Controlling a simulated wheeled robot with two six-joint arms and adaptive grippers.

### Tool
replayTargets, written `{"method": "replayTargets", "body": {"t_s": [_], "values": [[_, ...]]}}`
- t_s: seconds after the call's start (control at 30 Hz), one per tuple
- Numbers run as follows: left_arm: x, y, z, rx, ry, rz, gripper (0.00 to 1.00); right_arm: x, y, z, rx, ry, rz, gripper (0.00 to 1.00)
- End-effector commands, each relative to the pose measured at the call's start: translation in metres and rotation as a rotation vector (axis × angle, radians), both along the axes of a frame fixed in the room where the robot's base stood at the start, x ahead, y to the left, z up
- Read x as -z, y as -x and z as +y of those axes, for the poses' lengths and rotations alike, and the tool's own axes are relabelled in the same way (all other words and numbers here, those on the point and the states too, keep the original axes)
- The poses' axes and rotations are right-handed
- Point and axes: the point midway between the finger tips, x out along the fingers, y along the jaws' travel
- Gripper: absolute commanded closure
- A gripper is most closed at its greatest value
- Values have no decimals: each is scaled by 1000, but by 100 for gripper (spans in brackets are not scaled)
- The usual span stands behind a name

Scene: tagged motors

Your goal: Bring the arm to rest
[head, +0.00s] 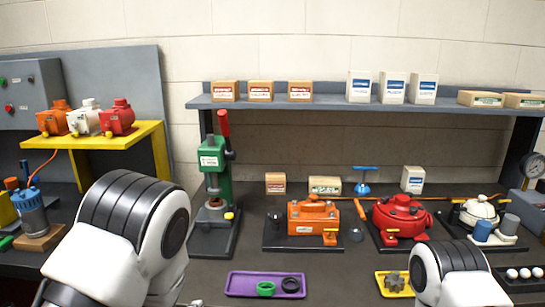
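My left arm (125,230) comes up from the bottom left, with a white and black joint in front of the bench. My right arm (450,272) shows at the bottom right as a smaller white and black joint. Neither gripper is in the picture, so I cannot see what they hold, if anything. Three motors, orange (55,118), white (84,117) and red (117,117), stand on a yellow stand (149,132) at the left.
A green press (213,165) stands on the dark bench. An orange unit (313,218), a red unit (400,217) and a white unit (480,209) stand to its right. A purple tray (236,283) holds rings; a yellow tray (382,278) holds a gear. Boxes line the shelf (330,103).

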Motion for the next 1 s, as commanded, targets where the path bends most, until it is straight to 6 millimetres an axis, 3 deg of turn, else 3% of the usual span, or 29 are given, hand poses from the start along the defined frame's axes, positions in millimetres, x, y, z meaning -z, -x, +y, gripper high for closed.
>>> {"method": "replayTargets", "body": {"t_s": [0.17,0.37,0.47,0.53,0.6,0.7,0.8,1.0], "values": [[45,35,17,-115,149,152,100,0,0,0,0,0,0,21],[109,102,39,-345,369,388,100,0,0,0,0,0,1,21],[146,159,52,-547,507,550,100,0,0,0,0,0,1,21],[171,212,60,-739,607,679,100,0,0,0,0,0,1,21],[187,262,65,-935,686,786,100,0,0,0,0,0,1,21],[197,313,68,-1151,748,880,100,0,0,0,0,0,1,21],[199,336,69,-1256,771,916,100,0,0,0,0,0,1,21],[199,338,69,-1271,776,919,100,0,0,0,0,0,1,21]]}}
